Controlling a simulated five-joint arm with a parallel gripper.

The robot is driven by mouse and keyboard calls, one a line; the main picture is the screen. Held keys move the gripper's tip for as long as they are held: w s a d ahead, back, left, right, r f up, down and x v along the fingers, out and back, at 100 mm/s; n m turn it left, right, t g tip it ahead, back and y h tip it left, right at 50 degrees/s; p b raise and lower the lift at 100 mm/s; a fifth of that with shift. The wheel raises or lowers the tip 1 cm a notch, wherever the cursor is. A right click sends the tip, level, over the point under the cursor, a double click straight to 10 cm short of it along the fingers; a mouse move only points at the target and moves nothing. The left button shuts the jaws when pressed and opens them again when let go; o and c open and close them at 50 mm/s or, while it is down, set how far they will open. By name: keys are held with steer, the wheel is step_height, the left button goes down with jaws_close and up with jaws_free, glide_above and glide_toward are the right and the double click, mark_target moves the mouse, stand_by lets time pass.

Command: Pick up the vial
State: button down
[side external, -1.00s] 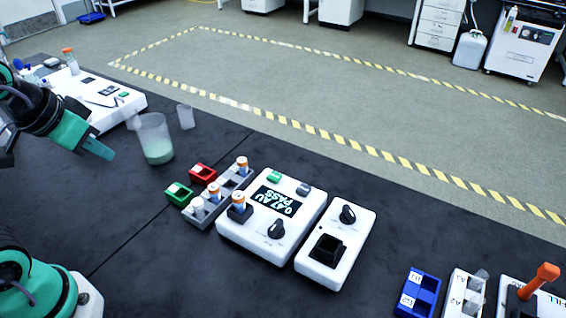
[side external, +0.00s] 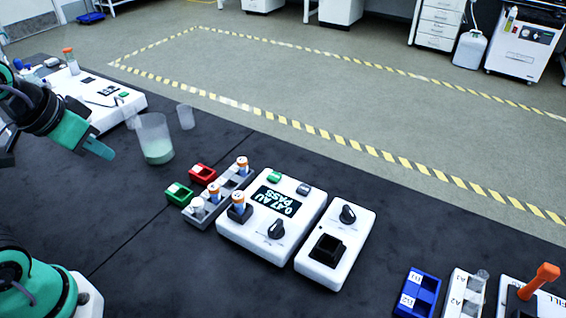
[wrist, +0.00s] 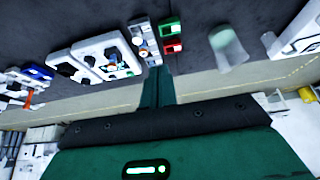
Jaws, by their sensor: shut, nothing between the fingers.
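Several orange-capped vials are in the side view. One vial (side external: 238,204) stands upright in the socket of the white reader (side external: 262,232), whose screen reads "0.47 AU PASS". Two more, a nearer vial (side external: 214,191) and a farther vial (side external: 242,164), stand in the grey rack (side external: 227,187), beside a white-topped piece (side external: 197,206). Another orange-capped vial (side external: 69,58) stands at the white device at far left. My gripper (side external: 108,154) is shut and empty, raised at the left, well away from the reader and rack. Its teal fingers (wrist: 157,92) also show in the wrist view.
A green tray (side external: 179,193) and red tray (side external: 203,173) sit beside the rack. A beaker of greenish liquid (side external: 154,140) and a small clear cup (side external: 185,117) stand near my gripper. Right are a white dial unit (side external: 334,255), blue rack (side external: 417,294) and orange-handled device (side external: 540,280).

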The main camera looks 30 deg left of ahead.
steer(key=c, duration=2.1)
jaws_free()
steer(key=o, duration=1)
steer(key=m+g, duration=0.2)
steer(key=g, duration=0.3)
glide_above(238, 195)
steer(key=f, duration=0.8)
steer(key=shift+a+f, duration=0.15)
steer(key=shift+a, duration=0.25)
steer(key=shift+w+d+f+g, duration=0.25)
steer(key=shift+d+f+g, duration=0.05)
steer(key=shift+d+f, duration=0.15)
steer(key=shift+s+f, duration=0.15)
steer(key=shift+f, duration=1.8)
steer(key=shift+s+f, duration=0.1)
steer(key=shift+f, duration=1.8)
